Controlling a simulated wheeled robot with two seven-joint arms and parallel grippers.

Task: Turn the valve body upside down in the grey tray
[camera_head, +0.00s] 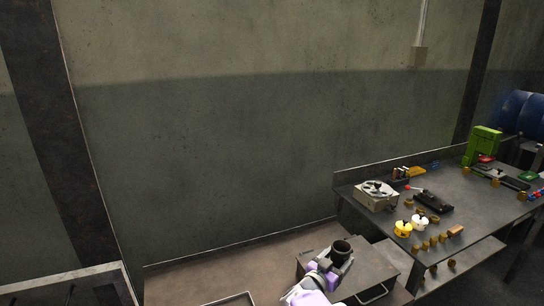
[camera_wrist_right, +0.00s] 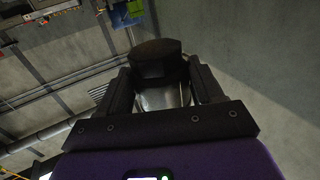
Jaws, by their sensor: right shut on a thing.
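The valve body (camera_head: 342,247) shows in the head view as a dark, round, hollow-topped piece at the lower right of centre. My right gripper (camera_head: 333,262) is shut on it, over a low dark-grey surface. In the right wrist view, the valve body (camera_wrist_right: 158,58) has a dark flange and a shiny metal part below it, between the two black fingers of my right gripper (camera_wrist_right: 162,88). A grey tray (camera_head: 234,299) shows only its rim at the bottom edge of the head view. My left gripper is out of view.
A dark workbench (camera_head: 470,215) stands at the right with a grey device (camera_head: 377,195), yellow and white pieces, several small brown parts and a green machine (camera_head: 484,144). A wall closes off the back. The brownish surface (camera_head: 200,281) at the lower left is mostly clear.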

